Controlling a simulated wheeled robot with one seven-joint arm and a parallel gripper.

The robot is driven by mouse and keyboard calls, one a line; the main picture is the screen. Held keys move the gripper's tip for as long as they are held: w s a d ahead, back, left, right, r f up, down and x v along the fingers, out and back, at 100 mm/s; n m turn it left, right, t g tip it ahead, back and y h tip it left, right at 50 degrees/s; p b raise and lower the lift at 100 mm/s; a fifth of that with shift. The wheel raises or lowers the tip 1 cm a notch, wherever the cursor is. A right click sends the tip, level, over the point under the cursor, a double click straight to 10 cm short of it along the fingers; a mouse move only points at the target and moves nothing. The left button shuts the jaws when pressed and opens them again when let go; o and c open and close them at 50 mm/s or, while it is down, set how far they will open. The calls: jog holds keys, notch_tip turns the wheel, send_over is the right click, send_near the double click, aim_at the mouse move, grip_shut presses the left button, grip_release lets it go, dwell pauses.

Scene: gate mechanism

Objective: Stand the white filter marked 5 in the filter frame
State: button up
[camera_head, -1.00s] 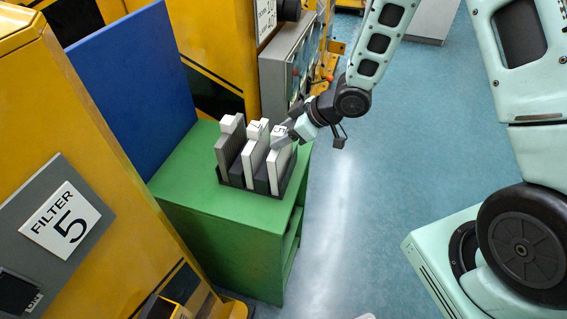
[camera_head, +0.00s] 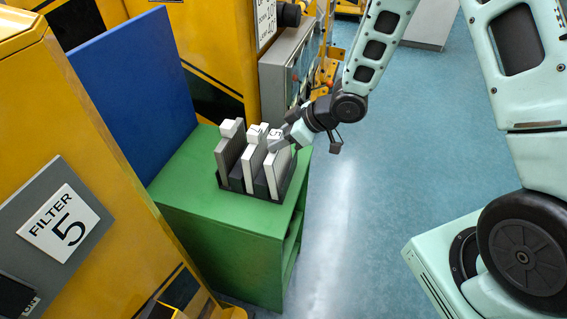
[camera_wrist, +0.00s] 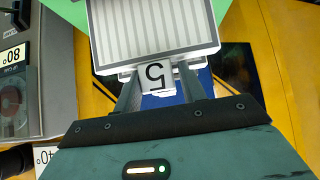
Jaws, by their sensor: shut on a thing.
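The white filter marked 5 (camera_head: 276,168) stands upright at the right end of a dark rack (camera_head: 249,190) on the green cabinet. In the wrist view its striped, white-rimmed body (camera_wrist: 155,28) fills the top middle, and its tab with the 5 (camera_wrist: 154,77) sits between my fingers. My gripper (camera_head: 283,141) is shut on that tab, reaching in from the right; it also shows in the wrist view (camera_wrist: 157,84). The filter's lower end is hidden in the rack. I cannot make out an empty filter frame.
Other filters (camera_head: 249,165) stand close to the left in the rack. A blue panel (camera_head: 130,85) rises behind the green cabinet (camera_head: 215,235). A yellow machine at the left bears a FILTER 5 sign (camera_head: 60,224). The floor to the right (camera_head: 370,200) is clear.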

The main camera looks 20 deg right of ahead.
aim_at(283, 159)
jog(key=shift+s+d+f, duration=0.3)
jog(key=shift+d+f, duration=0.2)
jog(key=shift+f, duration=0.2)
jog(key=r+p, duration=0.5)
jog(key=r, duration=0.1)
jog(key=r+p, duration=0.3)
jog(key=shift+w+a+r+p, duration=0.1)
jog(key=shift+w+a+p, duration=0.05)
jog(key=shift+w+p, duration=0.15)
grip_shut()
jog(key=shift+r+p, duration=1.55)
jog(key=shift+r, duration=0.2)
jog(key=shift+r+p, duration=0.55)
